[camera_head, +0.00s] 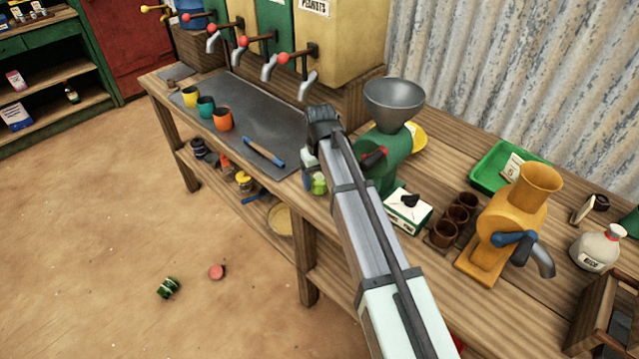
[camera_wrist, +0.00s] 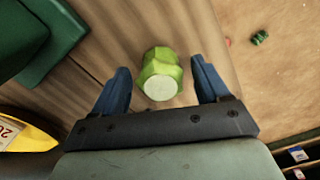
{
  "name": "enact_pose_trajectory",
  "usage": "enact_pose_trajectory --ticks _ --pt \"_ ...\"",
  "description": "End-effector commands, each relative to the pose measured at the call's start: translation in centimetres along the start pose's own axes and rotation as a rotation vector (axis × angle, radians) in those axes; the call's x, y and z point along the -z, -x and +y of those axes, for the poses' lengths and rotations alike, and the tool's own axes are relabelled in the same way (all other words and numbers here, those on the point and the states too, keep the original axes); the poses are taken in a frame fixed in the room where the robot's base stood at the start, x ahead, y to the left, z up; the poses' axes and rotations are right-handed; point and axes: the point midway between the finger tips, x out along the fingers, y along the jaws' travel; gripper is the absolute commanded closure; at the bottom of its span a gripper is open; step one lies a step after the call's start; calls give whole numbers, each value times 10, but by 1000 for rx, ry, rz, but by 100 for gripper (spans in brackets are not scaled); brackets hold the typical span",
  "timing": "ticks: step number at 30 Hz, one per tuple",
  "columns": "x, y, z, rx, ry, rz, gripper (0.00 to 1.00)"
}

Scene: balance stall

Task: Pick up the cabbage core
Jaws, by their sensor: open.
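The cabbage core (camera_wrist: 160,72) is a green, faceted lump with a pale cut face. In the wrist view it sits on the wooden bench, ahead of and between the two blue fingers of my gripper (camera_wrist: 162,92). The gripper is open, with a gap on each side of the core. In the head view the core (camera_head: 319,184) shows small near the bench's front edge, beside my gripper (camera_head: 309,165); the arm hides part of that area.
A green grinder with a grey funnel (camera_head: 394,97) stands right of my gripper. A blue-handled tool (camera_head: 264,152) lies on the grey mat (camera_head: 262,113) to the left, near several cups. The bench's front edge is close to the core. A white box (camera_head: 408,211) stands nearby.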

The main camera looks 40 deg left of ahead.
Motion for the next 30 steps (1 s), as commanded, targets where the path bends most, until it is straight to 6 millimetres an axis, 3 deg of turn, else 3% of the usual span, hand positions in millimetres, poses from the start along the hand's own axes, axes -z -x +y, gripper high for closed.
enact_pose_trajectory --ticks 2,18,26,30 --pt "0 0 0 0 0 0 29" --pt "0 0 0 0 0 0 81" --pt "0 2 0 0 0 0 81" --pt "1 12 0 0 0 2 81"
